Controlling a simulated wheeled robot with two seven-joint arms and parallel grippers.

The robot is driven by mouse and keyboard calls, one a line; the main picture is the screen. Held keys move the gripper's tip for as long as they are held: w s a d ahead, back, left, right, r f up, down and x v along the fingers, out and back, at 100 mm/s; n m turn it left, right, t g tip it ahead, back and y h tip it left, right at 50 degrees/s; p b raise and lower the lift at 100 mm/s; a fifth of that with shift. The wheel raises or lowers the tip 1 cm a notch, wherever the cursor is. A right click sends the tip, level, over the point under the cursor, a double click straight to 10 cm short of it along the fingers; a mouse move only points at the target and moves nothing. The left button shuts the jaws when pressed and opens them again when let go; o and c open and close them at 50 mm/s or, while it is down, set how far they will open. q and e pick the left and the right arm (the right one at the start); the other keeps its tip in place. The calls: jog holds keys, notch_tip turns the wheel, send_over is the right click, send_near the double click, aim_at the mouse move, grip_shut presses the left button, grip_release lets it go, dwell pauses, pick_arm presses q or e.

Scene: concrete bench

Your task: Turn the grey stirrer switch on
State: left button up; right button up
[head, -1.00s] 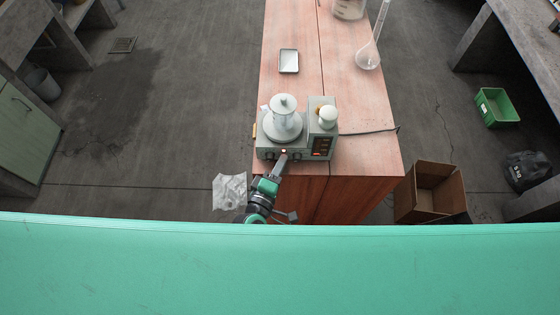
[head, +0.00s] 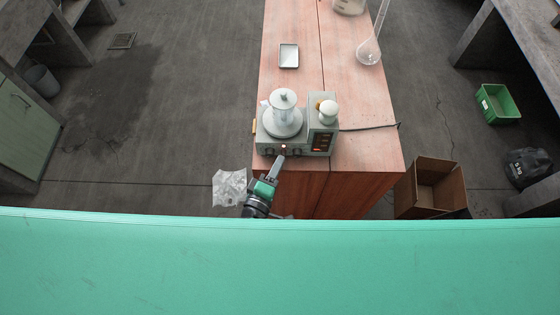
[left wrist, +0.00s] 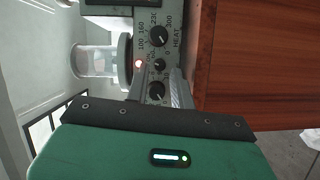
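The grey stirrer (head: 268,146) stands at the near end of the wooden bench, with a white plate and a clear vessel on top. In the left wrist view its front panel (left wrist: 112,22) appears turned sideways, with a large HEAT knob (left wrist: 159,37), a small knob (left wrist: 160,65) and another dark knob (left wrist: 156,90). A red lamp (left wrist: 138,63) glows beside the small knob. My left gripper (head: 282,157) is just in front of this panel. In the wrist view its fingers (left wrist: 160,85) are apart, with a knob showing between them; contact is unclear. My right gripper is not in view.
A unit with a lit display (head: 321,141) adjoins the stirrer on the right, its cable running right. A cardboard box (head: 430,188) is on the floor.

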pick_arm(q)
jog(key=b+v, duration=0.3)
jog(key=v, duration=0.8)
jog(key=shift+s, duration=0.3)
jog(key=shift+a, duration=0.15)
jog(key=s+a+f+m+g+y, duration=0.1)
jog(key=a+f+m+g, duration=0.15)
jog(key=f, duration=0.75)
jog(key=s+a+f+m+g+y, duration=0.1)
jog(key=s+a+f+m+g, duration=0.15)
jog(key=f, duration=0.85)
jog(key=s+a+f+m+g+y, duration=0.1)
jog(key=a+f+m+g, duration=0.15)
jog(key=f, duration=0.75)
jog(key=s+a+f+m+g+y, duration=0.1)
jog(key=s+a+f+m+g, duration=0.2)
jog(key=s+a+f, duration=0.3)
jog(key=s+a+f+m+g+y, duration=0.2)
jog(key=s+a+f+m+g, duration=0.2)
jog(key=s+f, duration=1)
jog(key=a, duration=0.2)
jog(key=shift+a+g+y, duration=0.3)
jog(key=shift+a+g, duration=0.05)
jog(key=shift+a, duration=0.05)
